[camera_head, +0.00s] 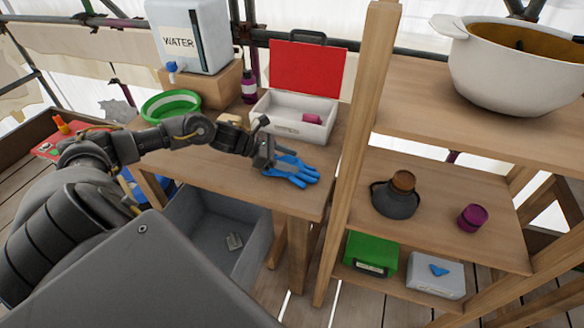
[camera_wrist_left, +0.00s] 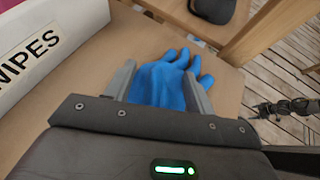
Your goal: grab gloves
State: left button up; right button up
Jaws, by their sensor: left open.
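The blue gloves (camera_head: 292,172) lie on the wooden table near its front right corner, in front of the white and red box. In the left wrist view the gloves (camera_wrist_left: 165,82) show between the two fingers of my left gripper (camera_wrist_left: 160,85), with blue fingertips reaching past them. My left gripper (camera_head: 272,163) is open, low over the table at the cuff end of the gloves. Whether a finger touches the gloves, I cannot tell.
A white box with a red lid (camera_head: 293,115) stands open behind the gloves; a label reading "WIPES" (camera_wrist_left: 42,48) is close at the left in the wrist view. A wooden shelf post (camera_head: 356,150) rises right of the gloves. A grey bin (camera_head: 215,235) sits below the table.

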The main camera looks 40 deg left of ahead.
aim_at(288, 158)
pick_arm(q)
jog(key=c, duration=1.1)
pick_arm(e)
jog(key=shift+w+d, duration=0.25)
jog(key=shift+d, duration=0.05)
pick_arm(q)
jog(key=shift+o, duration=0.2)
jog(key=shift+r+p, duration=0.35)
jog(key=shift+r, duration=0.25)
notch_tip(288, 158, up, 2)
jog(key=shift+r+p, duration=0.2)
jog(key=shift+p, duration=0.35)
jog(key=s+a+r+p, duration=0.5)
jog(key=s+r+p, duration=0.4)
jog(key=s+p, duration=0.4)
jog(key=p, duration=0.2)
jog(key=shift+a+r+p, duration=0.15)
jog(key=shift+r+p, duration=0.1)
jog(key=shift+p, duration=0.1)
pick_arm(e)
notch_tip(288, 158, up, 17)
jog(key=a, duration=0.1)
jog(key=shift+s+r, duration=0.15)
jog(key=shift+r, duration=0.05)
jog(key=shift+a, duration=0.25)
